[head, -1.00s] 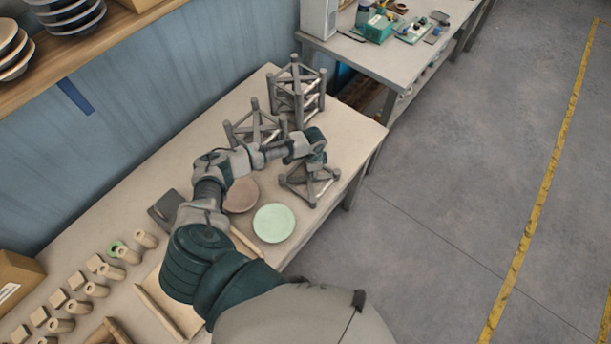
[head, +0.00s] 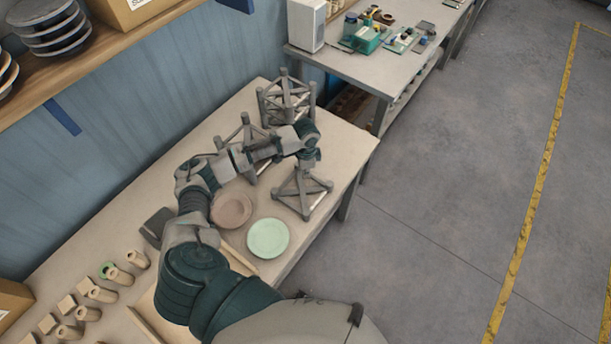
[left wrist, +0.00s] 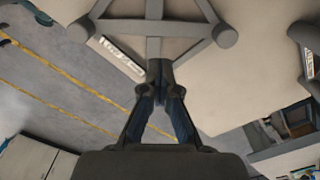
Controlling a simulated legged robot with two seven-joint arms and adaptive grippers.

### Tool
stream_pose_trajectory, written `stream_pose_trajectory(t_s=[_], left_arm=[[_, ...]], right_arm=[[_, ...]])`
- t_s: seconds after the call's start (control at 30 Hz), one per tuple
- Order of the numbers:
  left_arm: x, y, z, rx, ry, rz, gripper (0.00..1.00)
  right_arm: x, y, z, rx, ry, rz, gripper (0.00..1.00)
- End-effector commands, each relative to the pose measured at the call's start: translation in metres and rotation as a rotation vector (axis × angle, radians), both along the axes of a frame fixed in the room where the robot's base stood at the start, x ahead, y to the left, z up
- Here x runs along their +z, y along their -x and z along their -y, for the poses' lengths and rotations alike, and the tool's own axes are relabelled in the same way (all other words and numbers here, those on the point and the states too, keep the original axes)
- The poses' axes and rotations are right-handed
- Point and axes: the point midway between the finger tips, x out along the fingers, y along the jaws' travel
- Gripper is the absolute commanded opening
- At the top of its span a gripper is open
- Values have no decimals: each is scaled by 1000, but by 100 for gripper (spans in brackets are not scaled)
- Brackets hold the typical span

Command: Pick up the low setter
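The low setter (head: 300,192), a grey frame of crossed bars with short corner posts, is at the right front part of the table in the head view. Its bars and corner posts also show at the top of the left wrist view (left wrist: 226,36). My right gripper is not in view.
Two other grey setters, one tall (head: 287,103) and one shorter (head: 243,133), stand behind my arm. A green plate (head: 268,238) and a brown plate (head: 232,209) lie to the left. Several small wooden pieces (head: 100,294) are at the table's left end.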

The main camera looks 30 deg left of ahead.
Motion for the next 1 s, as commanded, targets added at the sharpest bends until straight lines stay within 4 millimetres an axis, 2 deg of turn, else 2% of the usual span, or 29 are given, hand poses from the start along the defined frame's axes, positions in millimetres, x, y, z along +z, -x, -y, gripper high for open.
stream_pose_trajectory(t_s=[0.13,0.17,0.47,0.83,1.0], left_arm=[[0,0,1,-1,0,1,0],[1,0,1,-1,0,1,5],[0,0,0,-1,2,3,80],[4,-1,0,0,2,4,80],[29,-2,0,-2,3,8,80]], right_arm=[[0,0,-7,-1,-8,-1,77],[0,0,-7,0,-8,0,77],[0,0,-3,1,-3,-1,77],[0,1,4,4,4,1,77],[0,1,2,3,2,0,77]])
